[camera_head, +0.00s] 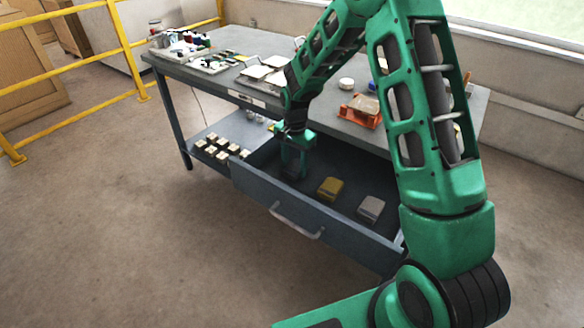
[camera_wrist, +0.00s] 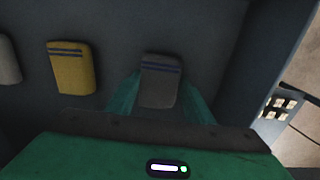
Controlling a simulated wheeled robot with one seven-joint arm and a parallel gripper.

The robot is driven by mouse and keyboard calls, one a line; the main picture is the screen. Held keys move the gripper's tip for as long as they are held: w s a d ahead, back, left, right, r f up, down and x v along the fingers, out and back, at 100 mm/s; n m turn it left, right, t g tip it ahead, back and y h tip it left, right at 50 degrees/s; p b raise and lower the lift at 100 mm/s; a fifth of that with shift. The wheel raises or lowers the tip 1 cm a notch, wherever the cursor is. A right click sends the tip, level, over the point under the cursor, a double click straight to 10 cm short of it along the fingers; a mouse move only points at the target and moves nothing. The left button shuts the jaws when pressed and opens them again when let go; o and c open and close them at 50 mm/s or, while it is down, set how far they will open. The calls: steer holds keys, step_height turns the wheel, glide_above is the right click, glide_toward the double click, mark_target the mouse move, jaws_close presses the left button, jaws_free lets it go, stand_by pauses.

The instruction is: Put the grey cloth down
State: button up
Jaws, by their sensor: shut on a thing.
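A grey folded cloth with dark blue stripes (camera_wrist: 161,82) is between the green fingers of my gripper (camera_wrist: 158,97) in the wrist view. My gripper (camera_head: 294,168) is shut on it and points down inside the open drawer (camera_head: 317,221), near its left end. In the head view the held cloth is mostly hidden by the fingers. I cannot tell whether its underside touches the drawer floor. A yellow folded cloth (camera_head: 330,188) lies beside it on the drawer floor, also in the wrist view (camera_wrist: 73,68). A lighter cloth (camera_head: 371,208) lies further right.
The drawer hangs out from a grey workbench (camera_head: 225,41). Several small light blocks (camera_head: 211,150) stand on the lower shelf to the left. An orange holder (camera_head: 360,112) and a white round item (camera_head: 346,84) are on the bench top. Drawer floor around the yellow cloth is clear.

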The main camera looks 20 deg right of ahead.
mark_target(295, 167)
steer(key=shift+f, duration=0.3)
steer(key=o, duration=1.1)
step_height(295, 167, up, 12)
